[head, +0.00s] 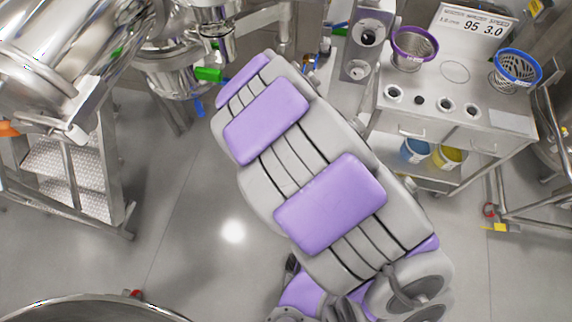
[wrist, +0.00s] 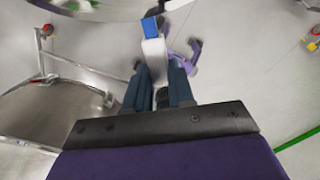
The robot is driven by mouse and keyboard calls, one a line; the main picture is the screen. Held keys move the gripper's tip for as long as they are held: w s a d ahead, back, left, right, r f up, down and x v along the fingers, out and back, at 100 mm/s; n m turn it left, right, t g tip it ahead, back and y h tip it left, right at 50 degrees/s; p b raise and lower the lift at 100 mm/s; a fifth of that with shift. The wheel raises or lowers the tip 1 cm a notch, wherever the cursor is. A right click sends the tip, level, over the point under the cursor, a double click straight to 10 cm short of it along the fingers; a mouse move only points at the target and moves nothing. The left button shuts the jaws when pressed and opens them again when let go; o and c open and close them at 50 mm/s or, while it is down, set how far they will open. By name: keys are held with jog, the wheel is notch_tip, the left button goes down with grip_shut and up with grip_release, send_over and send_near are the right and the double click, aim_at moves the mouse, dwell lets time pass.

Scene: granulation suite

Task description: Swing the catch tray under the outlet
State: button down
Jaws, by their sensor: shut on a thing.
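In the wrist view my gripper (wrist: 157,80) has its two dark fingers shut around a pale grey bar with a blue end (wrist: 151,28), which looks like a handle. In the head view my grey and purple arm reaches up the middle, and the gripper is hidden behind its far end. A small blue piece (head: 197,107) and a green piece (head: 208,73) show just left of that end, near steel vessel fittings (head: 213,42). I cannot tell which fitting is the outlet. The catch tray cannot be made out for sure.
A steel cart (head: 456,88) at right carries a purple-rimmed basket (head: 414,48) and a blue-rimmed basket (head: 516,70). Steel steps (head: 70,175) stand at left. A curved steel rim (head: 90,300) lies at bottom left. The floor left of my arm is clear.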

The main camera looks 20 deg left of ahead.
jog(key=shift+s+a, duration=0.1)
jog(key=c, duration=1)
grip_release()
jog(key=shift+a, duration=0.2)
jog(key=shift+o, duration=0.2)
jog(key=shift+d, duration=0.1)
jog(key=shift+r, duration=0.2)
notch_tip(320, 180, up, 17)
jog(key=p, duration=1.5)
jog(key=shift+p, duration=0.35)
jog(key=shift+f, duration=0.1)
